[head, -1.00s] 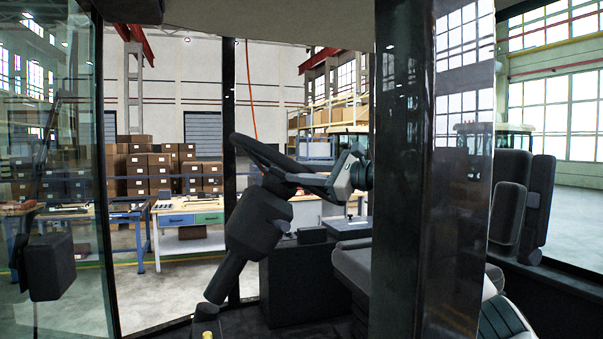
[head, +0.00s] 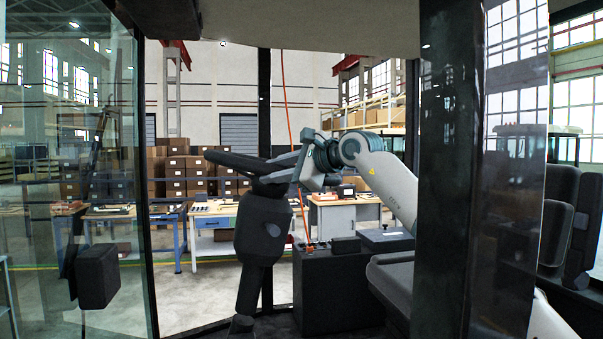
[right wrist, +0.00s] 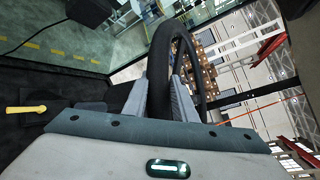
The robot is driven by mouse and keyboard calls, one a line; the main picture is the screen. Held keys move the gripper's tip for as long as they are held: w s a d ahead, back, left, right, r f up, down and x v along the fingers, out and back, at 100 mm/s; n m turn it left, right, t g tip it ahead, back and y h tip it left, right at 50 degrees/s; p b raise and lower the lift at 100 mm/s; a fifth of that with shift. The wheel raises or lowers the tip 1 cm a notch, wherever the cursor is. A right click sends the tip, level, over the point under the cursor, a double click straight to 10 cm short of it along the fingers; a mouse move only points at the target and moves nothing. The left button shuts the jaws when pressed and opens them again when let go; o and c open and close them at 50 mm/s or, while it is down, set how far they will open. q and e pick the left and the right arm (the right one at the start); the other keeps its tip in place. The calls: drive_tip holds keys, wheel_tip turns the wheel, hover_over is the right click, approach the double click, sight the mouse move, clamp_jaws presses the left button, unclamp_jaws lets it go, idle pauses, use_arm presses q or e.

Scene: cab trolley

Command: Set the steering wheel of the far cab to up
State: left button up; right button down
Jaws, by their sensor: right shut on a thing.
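The black steering wheel (head: 240,162) stands inside the cab on its thick dark column (head: 262,225). The column is nearly upright and the wheel is seen almost edge-on, tilted slightly. My right gripper (head: 300,170) reaches in from the right and is at the right side of the wheel. In the right wrist view the wheel rim (right wrist: 161,65) passes between the two grey fingers of the right gripper (right wrist: 158,100), which is shut on it. The fingertips are partly hidden in the head view. My left gripper is not in view.
A dark cab pillar (head: 440,200) stands right of my arm, and a glass door (head: 75,130) is at the left. A yellow lever (right wrist: 26,109) shows in the right wrist view.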

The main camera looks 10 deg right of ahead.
drive_tip(key=shift+s+a+r, duration=0.1)
drive_tip(key=shift+a+r, duration=0.1)
